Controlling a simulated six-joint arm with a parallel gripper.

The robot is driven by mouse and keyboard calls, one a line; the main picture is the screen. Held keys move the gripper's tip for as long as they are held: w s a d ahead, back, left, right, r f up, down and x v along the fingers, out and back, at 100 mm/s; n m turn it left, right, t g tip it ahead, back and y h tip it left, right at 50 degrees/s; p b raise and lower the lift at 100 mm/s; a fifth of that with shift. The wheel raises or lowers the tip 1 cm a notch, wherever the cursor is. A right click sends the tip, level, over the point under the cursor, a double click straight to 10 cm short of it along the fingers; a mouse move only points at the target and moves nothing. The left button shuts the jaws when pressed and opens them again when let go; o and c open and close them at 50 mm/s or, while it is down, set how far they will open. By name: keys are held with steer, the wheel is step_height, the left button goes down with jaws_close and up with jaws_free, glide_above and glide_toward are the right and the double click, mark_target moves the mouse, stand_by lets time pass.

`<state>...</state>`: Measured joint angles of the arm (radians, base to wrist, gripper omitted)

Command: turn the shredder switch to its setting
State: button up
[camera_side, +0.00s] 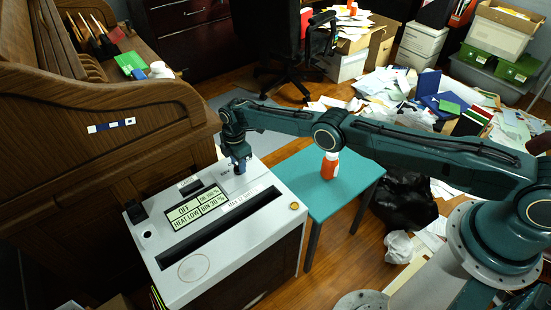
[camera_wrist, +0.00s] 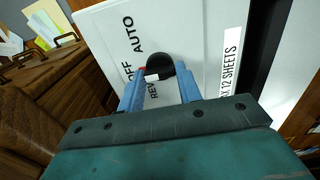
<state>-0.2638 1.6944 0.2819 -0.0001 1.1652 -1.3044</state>
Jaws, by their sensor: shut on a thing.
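The shredder (camera_side: 165,265) is a white-topped box with a dark slot, standing beside the wooden desk. Its display (camera_side: 197,212) reads OFF and HEAT LOW, with smaller readings beside them. The switch (camera_wrist: 160,66) is a dark round knob with a white mark, on the white top in the wrist view. In the side view my gripper (camera_side: 240,165) points down at the back of the shredder top and hides the knob.
A teal table (camera_side: 312,185) with an orange-and-white bottle (camera_side: 330,166) stands right of the shredder. The wooden roll-top desk (camera_side: 90,120) rises close on the left. A black bag (camera_side: 405,205) and scattered papers lie on the floor at right.

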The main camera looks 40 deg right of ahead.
steer(key=o, duration=1)
steer(key=shift+r, duration=0.2)
steer(key=shift+r, duration=6.75)
steer(key=shift+r, duration=0.1)
